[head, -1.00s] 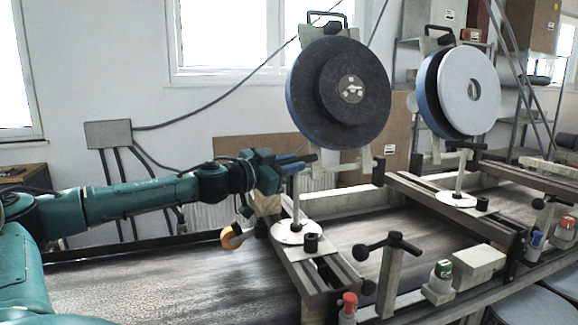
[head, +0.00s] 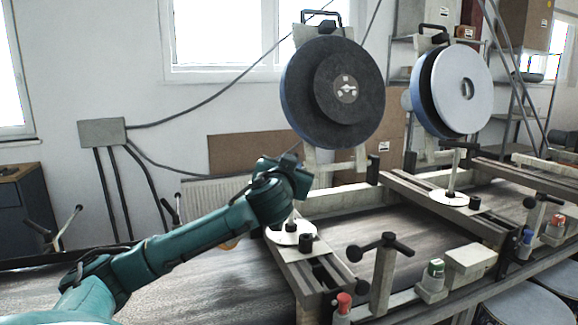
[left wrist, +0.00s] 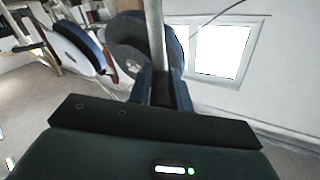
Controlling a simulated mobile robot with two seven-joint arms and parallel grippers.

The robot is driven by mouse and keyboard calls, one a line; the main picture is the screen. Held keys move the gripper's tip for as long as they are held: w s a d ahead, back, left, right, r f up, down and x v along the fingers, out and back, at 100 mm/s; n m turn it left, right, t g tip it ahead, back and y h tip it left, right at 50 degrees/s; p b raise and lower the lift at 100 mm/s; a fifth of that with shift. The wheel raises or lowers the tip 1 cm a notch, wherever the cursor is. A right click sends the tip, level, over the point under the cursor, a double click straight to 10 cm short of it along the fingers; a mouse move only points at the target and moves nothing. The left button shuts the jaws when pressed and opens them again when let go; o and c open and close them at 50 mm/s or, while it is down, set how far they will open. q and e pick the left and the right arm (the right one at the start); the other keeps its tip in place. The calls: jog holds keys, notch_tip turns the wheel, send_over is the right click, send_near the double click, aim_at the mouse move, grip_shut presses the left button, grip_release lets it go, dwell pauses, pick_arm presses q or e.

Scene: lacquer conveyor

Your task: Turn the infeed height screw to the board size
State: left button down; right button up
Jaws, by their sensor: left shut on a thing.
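The nearer height screw is a pale upright rod (head: 291,216) rising from a round white dial plate (head: 290,236) on the conveyor's cross beam. My left gripper (head: 293,178) is at the top of this rod, and the wrist hides the fingertips in the head view. In the left wrist view, the two dark fingers of my left gripper (left wrist: 162,90) are shut on the rod (left wrist: 156,38), which runs up between them. The dial's markings are too small to read. My right gripper is not in view.
A black abrasive wheel (head: 333,92) stands just behind the screw. A second screw rod (head: 452,172) and a pale wheel (head: 465,90) are farther right. A black T-handle (head: 379,246) and a red-capped knob (head: 343,303) are in front. The belt (head: 190,285) lies below my arm.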

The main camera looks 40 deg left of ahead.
pick_arm(q)
jog(key=shift+a+r, duration=0.1)
dwell(0.4)
jog(key=c, duration=1.3)
grip_release()
jog(key=shift+s+d, duration=0.25)
jog(key=b+v, duration=0.2)
jog(key=v, duration=1)
jog(key=shift+s+d+b, duration=0.15)
jog(key=shift+s+b, duration=0.15)
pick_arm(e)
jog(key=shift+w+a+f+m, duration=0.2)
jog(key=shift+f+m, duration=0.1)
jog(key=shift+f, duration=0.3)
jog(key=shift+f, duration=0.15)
